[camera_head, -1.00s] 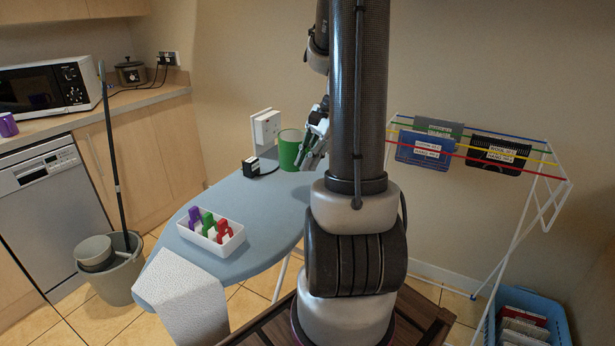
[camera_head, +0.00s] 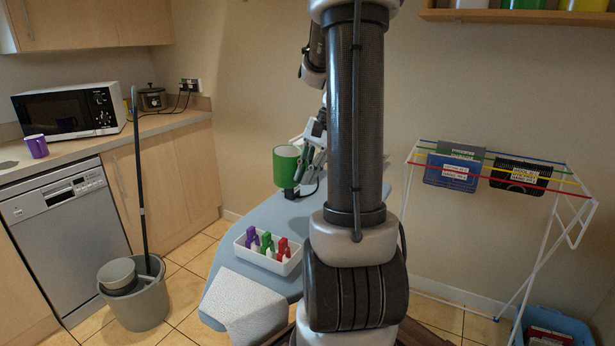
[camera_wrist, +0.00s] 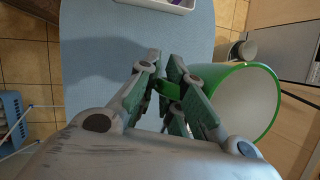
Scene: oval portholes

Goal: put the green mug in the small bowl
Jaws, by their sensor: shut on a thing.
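The green mug (camera_head: 286,167) is held in the air above the far end of the blue ironing board (camera_head: 225,285). My gripper (camera_head: 311,160) is at its right side. In the wrist view my gripper (camera_wrist: 168,92) is shut on the mug's handle, and the mug (camera_wrist: 262,75) hangs to the right of the fingers, its pale inside showing.
A white tray (camera_head: 288,268) with several coloured pegs and a white cloth (camera_head: 240,303) lie on the board. A mop handle (camera_head: 138,180) rises from the bucket. A purple mug (camera_head: 37,146) stands on the counter. A drying rack (camera_head: 545,250) stands at right.

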